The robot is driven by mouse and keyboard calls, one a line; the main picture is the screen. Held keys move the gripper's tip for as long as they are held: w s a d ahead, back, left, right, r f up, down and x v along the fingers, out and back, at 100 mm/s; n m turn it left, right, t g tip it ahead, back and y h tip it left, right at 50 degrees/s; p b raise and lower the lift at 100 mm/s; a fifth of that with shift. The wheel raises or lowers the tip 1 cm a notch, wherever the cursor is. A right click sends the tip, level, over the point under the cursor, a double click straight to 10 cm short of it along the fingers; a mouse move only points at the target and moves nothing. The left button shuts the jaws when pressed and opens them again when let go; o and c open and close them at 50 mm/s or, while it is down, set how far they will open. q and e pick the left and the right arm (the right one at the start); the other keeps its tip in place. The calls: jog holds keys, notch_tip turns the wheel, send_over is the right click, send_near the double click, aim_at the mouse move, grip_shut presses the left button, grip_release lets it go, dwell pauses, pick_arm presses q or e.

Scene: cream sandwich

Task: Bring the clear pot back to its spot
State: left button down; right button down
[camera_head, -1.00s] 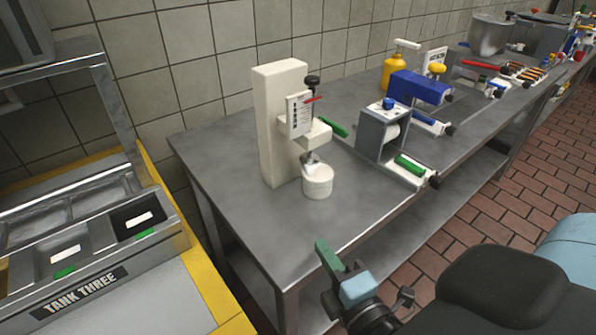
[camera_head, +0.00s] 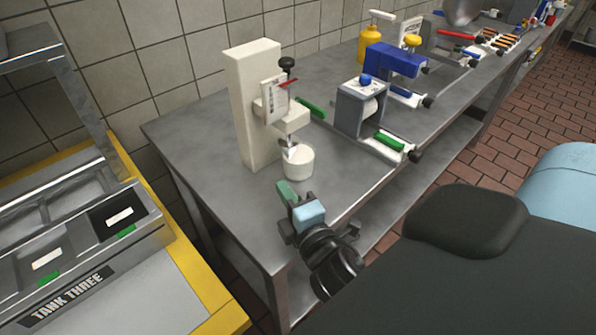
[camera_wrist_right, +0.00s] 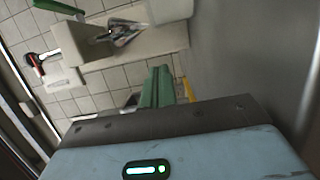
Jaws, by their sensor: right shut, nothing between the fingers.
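A whitish pot (camera_head: 299,163) stands upright on the steel table under a cream-coloured mixer stand (camera_head: 250,105). The mixer's metal tool (camera_head: 287,143) comes down at the pot's rim; I cannot tell how far it reaches inside. My right gripper (camera_head: 283,189) is just in front of the pot, near the table's front edge, with its green fingers shut and empty. In the right wrist view the closed green fingers (camera_wrist_right: 157,88) point toward the mixer, whose metal tool (camera_wrist_right: 125,35) shows beyond. My left gripper is not in view.
A grey device with a blue knob (camera_head: 362,105) and a green-handled tool (camera_head: 389,140) stand right of the pot. A yellow bottle (camera_head: 370,45) is farther back. The tank unit (camera_head: 150,215) with yellow edging is at the left. The table left of the mixer (camera_head: 195,135) is clear.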

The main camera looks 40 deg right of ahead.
aim_at(285, 160)
jog(key=x, duration=0.3)
jog(key=shift+w+d+r, duration=0.1)
jog(key=shift+d, duration=0.05)
jog(key=shift+d+p, duration=0.35)
jog(key=shift+d, duration=1.45)
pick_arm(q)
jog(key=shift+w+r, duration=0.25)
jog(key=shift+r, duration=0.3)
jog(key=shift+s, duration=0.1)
pick_arm(e)
jog(key=shift+d, duration=0.15)
